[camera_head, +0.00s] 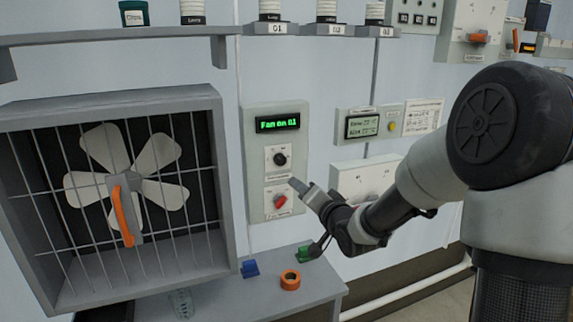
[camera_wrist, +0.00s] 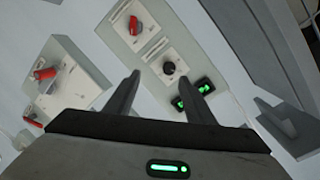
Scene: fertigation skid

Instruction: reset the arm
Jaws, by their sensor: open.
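My gripper (camera_head: 300,187) is at the end of my raised arm, in front of the wall panel (camera_head: 254,191) and close to its right side. In the wrist view my gripper (camera_wrist: 148,97) has its two fingers apart with nothing between them. The panel carries a green display (camera_head: 278,123) reading "Fan on 01", a black knob (camera_head: 280,158) and a red knob (camera_head: 281,199). The wrist view shows the black knob (camera_wrist: 169,68) and red knob (camera_wrist: 135,26) beyond the fingertips. I cannot tell whether a finger touches the panel.
A caged fan (camera_head: 125,180) with an orange handle (camera_head: 123,216) stands at left. A shelf (camera_head: 130,34) holding containers runs above. On the grey bench (camera_head: 235,295) are a blue item (camera_head: 250,268), an orange ring (camera_head: 290,280) and a green item (camera_head: 304,253). More wall boxes hang at right.

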